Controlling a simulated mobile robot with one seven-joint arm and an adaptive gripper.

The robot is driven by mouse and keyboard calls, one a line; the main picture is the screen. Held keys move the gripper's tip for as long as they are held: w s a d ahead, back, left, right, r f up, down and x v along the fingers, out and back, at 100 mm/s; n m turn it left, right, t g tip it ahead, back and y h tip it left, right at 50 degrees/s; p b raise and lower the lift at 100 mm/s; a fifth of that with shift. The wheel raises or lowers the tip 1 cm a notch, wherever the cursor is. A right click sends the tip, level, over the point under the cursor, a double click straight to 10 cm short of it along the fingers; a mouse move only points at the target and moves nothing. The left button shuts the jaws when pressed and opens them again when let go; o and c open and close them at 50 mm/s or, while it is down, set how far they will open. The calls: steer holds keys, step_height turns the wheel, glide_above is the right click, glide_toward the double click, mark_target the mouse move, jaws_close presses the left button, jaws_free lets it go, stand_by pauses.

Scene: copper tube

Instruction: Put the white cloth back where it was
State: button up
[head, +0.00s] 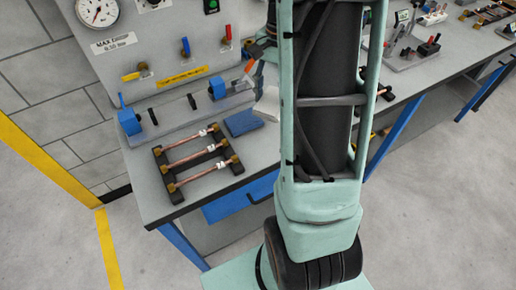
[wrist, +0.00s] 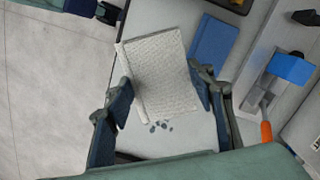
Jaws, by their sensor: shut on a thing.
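The white cloth (wrist: 158,72) is a folded, textured rectangle, held between the two fingers of my gripper (wrist: 161,78) in the wrist view. The fingers are wide apart, at its left and right sides. In the head view a pale part of the cloth (head: 267,103) shows just left of my arm, tilted, near the blue pad. The rest of it and most of my gripper are hidden behind my arm there. The flat blue pad (head: 243,122) lies on the bench (head: 235,172); it is also right of the cloth in the wrist view (wrist: 212,42).
A rack of copper tubes (head: 197,160) lies left of the pad. A fixture with blue clamps (head: 172,112) stands behind it. An orange-handled tool (wrist: 266,132) lies at right.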

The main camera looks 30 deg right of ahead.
steer(key=s+d+m, duration=0.6)
steer(key=d, duration=0.2)
steer(key=p, duration=0.1)
glide_above(259, 148)
steer(key=d, duration=0.2)
steer(key=shift+m+t, duration=0.4)
steer(key=f, duration=0.8)
steer(key=shift+s+a, duration=0.15)
steer(key=shift+a, duration=0.1)
steer(key=shift+a+f, duration=0.4)
steer(key=shift+f, duration=0.15)
steer(key=shift+a+f, duration=0.15)
steer(key=shift+f, duration=1.6)
steer(key=shift+f, duration=0.2)
steer(key=o, duration=1.1)
